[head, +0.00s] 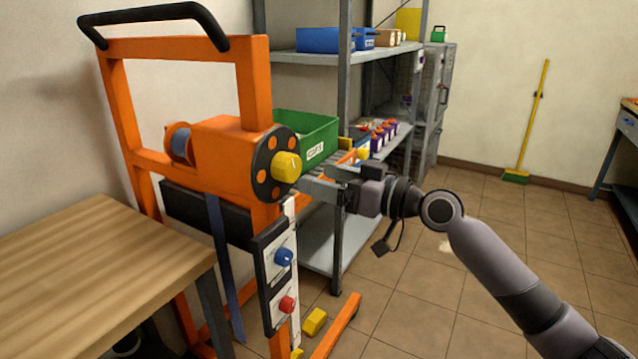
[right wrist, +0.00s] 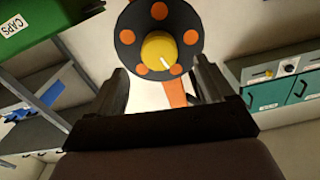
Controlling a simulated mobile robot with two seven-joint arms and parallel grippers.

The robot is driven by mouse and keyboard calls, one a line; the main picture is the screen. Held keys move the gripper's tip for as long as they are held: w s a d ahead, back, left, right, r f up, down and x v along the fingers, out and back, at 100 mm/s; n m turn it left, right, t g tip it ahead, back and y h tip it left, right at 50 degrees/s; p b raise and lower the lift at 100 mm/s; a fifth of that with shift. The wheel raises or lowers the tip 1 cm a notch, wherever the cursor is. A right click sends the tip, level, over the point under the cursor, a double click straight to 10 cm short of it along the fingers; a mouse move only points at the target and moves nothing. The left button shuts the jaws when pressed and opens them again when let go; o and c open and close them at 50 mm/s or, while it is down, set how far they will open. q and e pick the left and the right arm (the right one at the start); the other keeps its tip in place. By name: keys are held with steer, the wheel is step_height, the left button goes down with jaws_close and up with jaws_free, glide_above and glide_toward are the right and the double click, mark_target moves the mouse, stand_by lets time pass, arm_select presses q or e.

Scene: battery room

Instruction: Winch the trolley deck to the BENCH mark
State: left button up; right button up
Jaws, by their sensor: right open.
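The orange trolley (head: 252,85) stands at the left with a black push handle. Its winch has a black disc with orange dots (head: 268,188) and a yellow hub knob (head: 287,166). A blue strap (head: 222,262) hangs below the winch spool. My right gripper (head: 314,180) is open and empty, just right of the knob. In the right wrist view the yellow knob (right wrist: 159,51) shows beyond the open fingers (right wrist: 163,78), apart from them. I cannot read a BENCH mark. My left gripper is not in view.
A wooden bench (head: 95,265) is at the front left. A blue knob (head: 284,257) and a red knob (head: 287,304) sit on the trolley post. Grey shelving (head: 345,60) stands behind. Yellow blocks (head: 315,321) lie by the trolley foot.

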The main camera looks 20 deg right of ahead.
mark_target(295, 171)
steer(key=shift+w+a+n+p, duration=0.2)
steer(key=shift+w+a+n, duration=0.2)
steer(key=shift+w+a, duration=0.4)
steer(key=shift+w+a+n+p, duration=0.15)
steer(key=shift+w+a+n, duration=0.35)
steer(key=shift+w, duration=0.55)
steer(key=shift+w+a+n+p, duration=0.2)
steer(key=shift+w+a+n, duration=0.1)
steer(key=shift+w+a, duration=0.55)
steer(key=shift+d, duration=0.15)
steer(key=shift+c, duration=0.3)
steer(key=c, duration=0.9)
